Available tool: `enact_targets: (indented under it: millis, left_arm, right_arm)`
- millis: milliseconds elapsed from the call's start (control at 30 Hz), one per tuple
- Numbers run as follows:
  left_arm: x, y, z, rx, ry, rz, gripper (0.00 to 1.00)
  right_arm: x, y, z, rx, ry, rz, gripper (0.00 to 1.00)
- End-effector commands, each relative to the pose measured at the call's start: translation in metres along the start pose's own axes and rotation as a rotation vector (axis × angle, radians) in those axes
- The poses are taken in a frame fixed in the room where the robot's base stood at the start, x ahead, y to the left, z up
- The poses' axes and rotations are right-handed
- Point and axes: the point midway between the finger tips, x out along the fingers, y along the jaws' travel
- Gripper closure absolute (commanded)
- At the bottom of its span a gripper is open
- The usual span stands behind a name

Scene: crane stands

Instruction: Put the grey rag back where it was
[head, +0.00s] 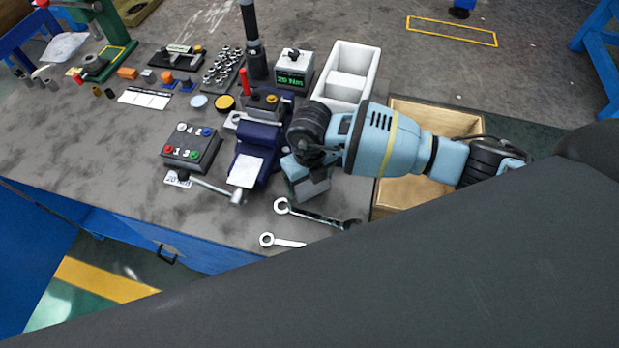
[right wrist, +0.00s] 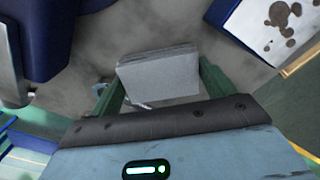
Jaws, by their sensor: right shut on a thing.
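The grey rag (right wrist: 160,76) is a folded block between the two green fingers of my right gripper (right wrist: 160,88) in the right wrist view. The gripper is shut on it. In the head view the rag (head: 312,189) hangs under my right gripper (head: 306,172), just right of the dark blue vise (head: 250,158) and behind the wrenches. It appears to be above the bench, but the gap beneath it is hard to tell. My left gripper is not in view.
A wooden tray (head: 399,193) stands to the right, partly behind my arm. A white divided bin (head: 348,68) is behind it. Wrenches (head: 312,214) lie at the bench front. A stained white sheet (right wrist: 275,25) shows in the right wrist view.

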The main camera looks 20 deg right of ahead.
Motion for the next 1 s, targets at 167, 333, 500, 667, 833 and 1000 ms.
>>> enact_targets:
  millis: [167, 333, 500, 667, 833, 1000]
  left_arm:
    - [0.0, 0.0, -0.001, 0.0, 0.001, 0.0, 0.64]
    - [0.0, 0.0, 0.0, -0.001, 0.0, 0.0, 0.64]
    - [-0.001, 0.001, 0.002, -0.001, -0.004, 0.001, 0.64]
    - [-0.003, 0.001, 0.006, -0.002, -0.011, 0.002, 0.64]
    - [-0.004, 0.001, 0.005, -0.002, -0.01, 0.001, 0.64]
    - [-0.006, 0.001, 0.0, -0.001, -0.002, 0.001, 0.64]
  right_arm:
    - [0.0, 0.0, 0.0, 0.0, -0.001, 0.0, 0.4]
    - [0.003, 0.0, 0.0, 0.0, 0.0, 0.001, 0.4]
    - [0.003, 0.0, 0.0, 0.0, 0.0, 0.001, 0.1]
    - [0.003, 0.0, 0.0, 0.0, 0.0, 0.0, 0.1]
    - [-0.003, 0.0, 0.001, 0.0, -0.002, 0.0, 0.1]
    - [-0.029, 0.0, 0.002, -0.001, -0.005, 0.001, 0.1]
